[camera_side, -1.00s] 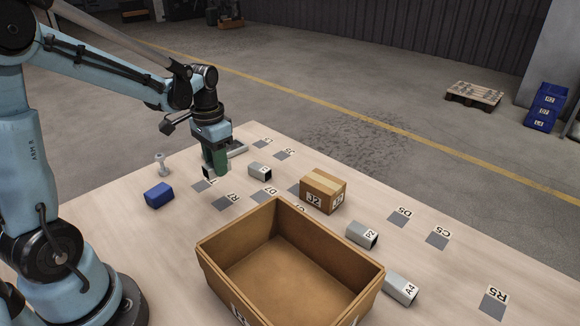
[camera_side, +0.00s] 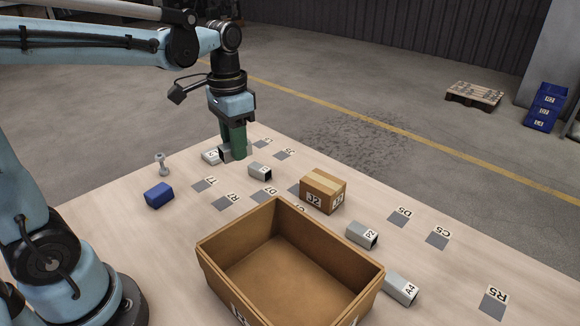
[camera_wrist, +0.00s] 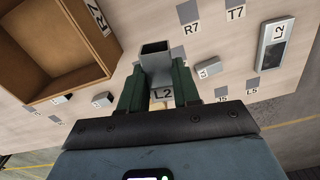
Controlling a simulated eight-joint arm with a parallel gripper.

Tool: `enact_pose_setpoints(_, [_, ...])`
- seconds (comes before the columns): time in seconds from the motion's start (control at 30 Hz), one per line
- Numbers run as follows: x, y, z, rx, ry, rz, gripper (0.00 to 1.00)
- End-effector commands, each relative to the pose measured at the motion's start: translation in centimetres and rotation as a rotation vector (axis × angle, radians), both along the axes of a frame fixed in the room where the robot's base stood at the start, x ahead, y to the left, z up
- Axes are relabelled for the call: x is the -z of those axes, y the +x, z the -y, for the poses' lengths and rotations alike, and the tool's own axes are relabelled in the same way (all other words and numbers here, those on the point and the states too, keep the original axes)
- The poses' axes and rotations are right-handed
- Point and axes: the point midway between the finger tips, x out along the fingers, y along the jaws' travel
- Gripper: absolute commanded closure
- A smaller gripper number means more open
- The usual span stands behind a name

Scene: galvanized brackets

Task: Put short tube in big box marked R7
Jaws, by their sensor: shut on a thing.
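My gripper (camera_side: 233,155) has green fingers and is shut on a short square grey tube marked L2 (camera_wrist: 157,64). In the wrist view the tube sits between the fingers with its dark open end showing. In the side view the tube's end (camera_side: 224,154) shows at the gripper's left, mostly covered by the fingers. The gripper is over the far end of the table, and I cannot tell its exact height. The big open brown box (camera_side: 325,262) stands at the front, empty. Its label in the wrist view (camera_wrist: 97,16) appears to read R7.
A flat grey piece (camera_side: 209,158) lies beside the gripper. A grey tube (camera_side: 260,172), carton J2 (camera_side: 322,191), tube P2 (camera_side: 361,234) and tube A4 (camera_side: 400,288) lie along the table. A blue block (camera_side: 159,195) and a bolt-like piece (camera_side: 161,164) are at the left.

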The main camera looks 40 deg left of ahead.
Motion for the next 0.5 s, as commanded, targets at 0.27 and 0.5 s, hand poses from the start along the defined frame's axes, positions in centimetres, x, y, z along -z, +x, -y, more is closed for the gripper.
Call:
enact_pose_setpoints(0.27, [0.0, -0.7, 7.3, 0.416, 0.0, 0.0, 1.0])
enact_pose_setpoints(0.5, [0.0, -3.4, 15.2, 0.91, 0.0, 0.0, 1.0])
